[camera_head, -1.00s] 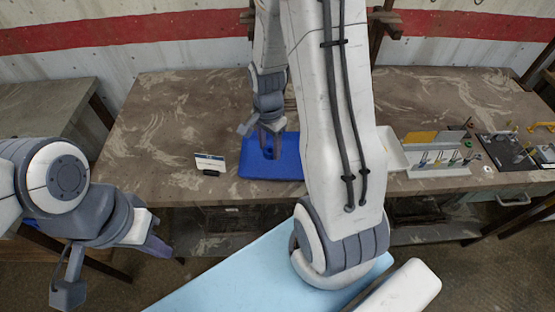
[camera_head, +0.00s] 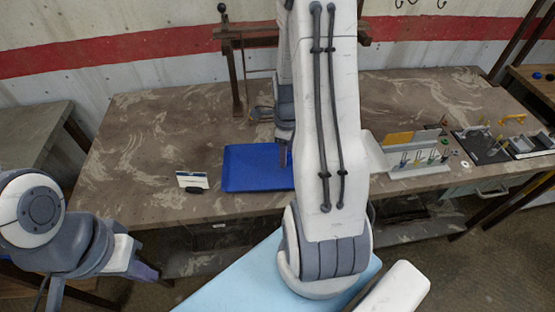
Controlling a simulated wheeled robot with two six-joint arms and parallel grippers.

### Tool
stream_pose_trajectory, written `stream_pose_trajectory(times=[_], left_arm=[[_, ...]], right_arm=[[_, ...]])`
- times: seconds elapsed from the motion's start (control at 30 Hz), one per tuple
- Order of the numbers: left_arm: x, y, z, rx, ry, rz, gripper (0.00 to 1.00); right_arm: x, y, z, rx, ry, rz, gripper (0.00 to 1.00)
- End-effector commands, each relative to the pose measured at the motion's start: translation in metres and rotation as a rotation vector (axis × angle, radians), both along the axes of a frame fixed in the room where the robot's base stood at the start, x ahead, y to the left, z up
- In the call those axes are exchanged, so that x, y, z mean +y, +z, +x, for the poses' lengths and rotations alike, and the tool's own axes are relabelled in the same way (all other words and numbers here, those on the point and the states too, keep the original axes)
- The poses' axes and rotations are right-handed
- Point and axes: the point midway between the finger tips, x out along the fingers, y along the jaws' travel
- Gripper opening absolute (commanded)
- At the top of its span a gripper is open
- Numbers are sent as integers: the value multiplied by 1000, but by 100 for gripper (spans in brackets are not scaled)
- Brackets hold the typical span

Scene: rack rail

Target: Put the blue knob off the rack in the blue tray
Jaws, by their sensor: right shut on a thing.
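The blue tray (camera_head: 245,170) lies on the table, left of my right arm. My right gripper (camera_head: 284,156) is at the tray's right side, largely covered by my own arm. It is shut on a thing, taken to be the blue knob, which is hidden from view. The rack (camera_head: 415,170) stands on the table to the right, with several small upright pegs and green-topped pieces. My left gripper (camera_head: 146,270) is low at the left, off the table's front edge; its fingers are too unclear to tell open from shut.
A small white card (camera_head: 192,180) with a dark base stands left of the tray. A white bin (camera_head: 374,155) is beside my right arm. Dark trays of parts (camera_head: 484,146) lie right of the rack. A dark post stand (camera_head: 236,75) rises behind the tray.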

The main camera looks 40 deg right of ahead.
Motion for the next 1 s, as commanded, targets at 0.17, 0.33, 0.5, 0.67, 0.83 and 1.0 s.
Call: stream_pose_trajectory(times=[0.17,0.33,0.5,0.67,0.83,1.0], left_arm=[[0,6,0,0,0,0,0],[0,10,0,0,1,0,0],[0,15,0,0,1,0,0],[0,15,0,0,1,0,0],[0,15,0,0,1,0,0],[0,12,0,0,1,0,0]], right_arm=[[7,-13,22,1,3,1,0],[8,-26,24,5,0,3,0],[8,-49,24,3,0,2,0],[7,-56,25,-1,1,-1,0],[7,-56,25,-1,1,-1,0],[7,-60,25,0,1,0,59]])
